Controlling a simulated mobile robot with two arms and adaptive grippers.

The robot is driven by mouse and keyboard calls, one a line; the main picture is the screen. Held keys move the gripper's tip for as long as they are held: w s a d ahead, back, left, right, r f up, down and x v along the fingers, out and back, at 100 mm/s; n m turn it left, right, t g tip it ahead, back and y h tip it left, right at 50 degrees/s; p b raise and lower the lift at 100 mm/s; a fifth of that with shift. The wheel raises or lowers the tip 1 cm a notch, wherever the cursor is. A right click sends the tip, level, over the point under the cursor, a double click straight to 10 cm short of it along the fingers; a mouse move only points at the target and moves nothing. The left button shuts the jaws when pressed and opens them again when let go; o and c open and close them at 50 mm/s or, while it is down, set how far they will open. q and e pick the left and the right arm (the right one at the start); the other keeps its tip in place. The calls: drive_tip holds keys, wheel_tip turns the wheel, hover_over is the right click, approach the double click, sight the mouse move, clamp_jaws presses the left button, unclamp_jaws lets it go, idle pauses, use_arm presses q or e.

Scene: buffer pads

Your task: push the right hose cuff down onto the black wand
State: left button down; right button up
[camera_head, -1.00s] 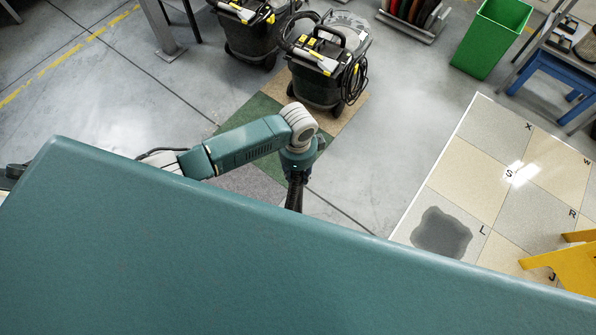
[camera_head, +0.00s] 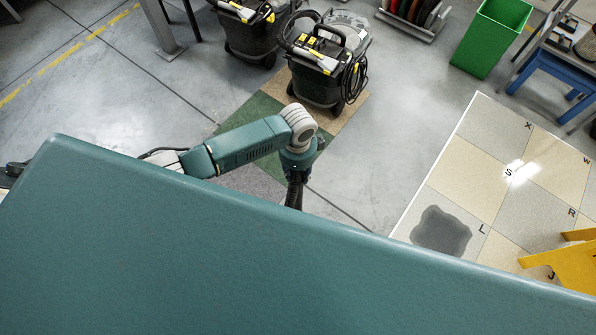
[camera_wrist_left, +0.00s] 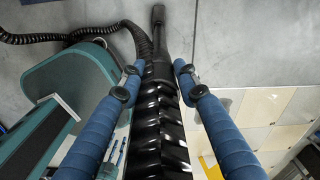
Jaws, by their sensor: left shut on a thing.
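In the left wrist view a thick, shiny black ribbed hose (camera_wrist_left: 160,140) runs up the middle between my two blue fingers. It ends in a smoother dark cuff (camera_wrist_left: 158,71). A narrower black tube, which looks like the wand (camera_wrist_left: 158,38), continues beyond the cuff in line with it. My left gripper (camera_wrist_left: 157,79) has its fingertips on either side of the cuff and is shut on it. Whether the cuff is seated on the wand cannot be told. In the head view my left gripper (camera_head: 295,178) points down, with a dark hose beside it, mostly hidden. My right gripper is not in view.
A thinner black corrugated hose (camera_wrist_left: 70,37) comes in from the left in the wrist view and bends close beside the cuff. Two black floor machines (camera_head: 327,68) stand beyond my arm. A dark puddle (camera_head: 440,232) lies on tiles at right, near a yellow stand (camera_head: 563,264).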

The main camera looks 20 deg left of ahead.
use_arm(q)
drive_tip(key=shift+f, duration=0.25)
idle(0.5)
drive_tip(key=c, duration=1.2)
unclamp_jaws()
drive_tip(key=shift+r, duration=0.1)
